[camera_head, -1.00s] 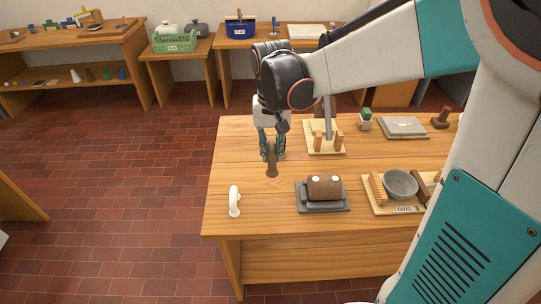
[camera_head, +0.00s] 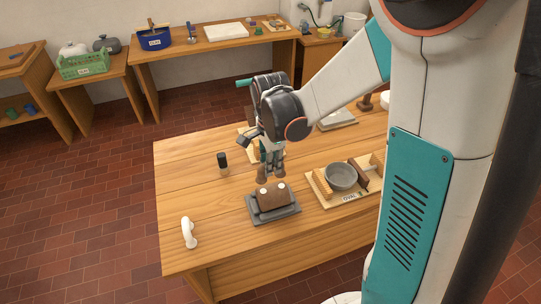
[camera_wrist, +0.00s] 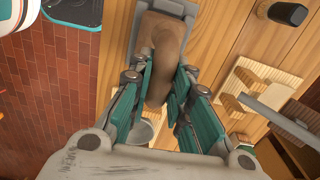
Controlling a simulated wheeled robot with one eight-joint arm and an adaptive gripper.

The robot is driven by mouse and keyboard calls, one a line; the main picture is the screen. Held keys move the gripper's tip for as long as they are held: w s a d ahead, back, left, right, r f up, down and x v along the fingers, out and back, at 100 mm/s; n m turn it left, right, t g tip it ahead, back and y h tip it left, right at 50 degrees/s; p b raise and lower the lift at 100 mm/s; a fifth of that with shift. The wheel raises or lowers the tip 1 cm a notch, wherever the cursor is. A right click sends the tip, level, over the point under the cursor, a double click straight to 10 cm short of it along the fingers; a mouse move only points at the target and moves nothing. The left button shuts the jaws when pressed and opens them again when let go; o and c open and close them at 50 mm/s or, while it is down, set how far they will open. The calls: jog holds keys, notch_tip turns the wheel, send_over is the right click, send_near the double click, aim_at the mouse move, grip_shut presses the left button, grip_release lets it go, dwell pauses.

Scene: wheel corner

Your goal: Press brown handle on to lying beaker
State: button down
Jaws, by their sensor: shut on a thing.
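The brown beaker (camera_head: 274,197) lies on its side on a grey cradle (camera_head: 288,212) on the wooden table. Two pale spots show on its upper side. My gripper (camera_head: 270,172) is right above and behind it in the head view. In the wrist view my gripper (camera_wrist: 163,80) is shut on the brown curved handle (camera_wrist: 165,62), which sticks out toward the beaker (camera_wrist: 148,30). The handle overlaps the beaker in that view. I cannot tell whether they touch. The fingers hide much of the handle in the head view.
A dark-topped small piece (camera_head: 223,163) stands left of my gripper. A board with a grey bowl (camera_head: 341,177) lies right of the cradle. The table's left part is mostly bare.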

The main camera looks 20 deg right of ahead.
jog(key=shift+d+f+m, duration=0.2)
jog(key=shift+d+m, duration=0.05)
jog(key=shift+m, duration=0.05)
jog(key=shift+f+b, duration=1.8)
jog(key=shift+f, duration=0.7)
jog(key=shift+f+b, duration=0.35)
jog(key=shift+f, duration=0.05)
jog(key=shift+s+f+b, duration=0.1)
jog(key=shift+b, duration=0.7)
dwell(0.5)
jog(key=c, duration=1.4)
grip_release()
notch_tip(320, 180, up, 12)
jog(key=shift+r, duration=0.1)
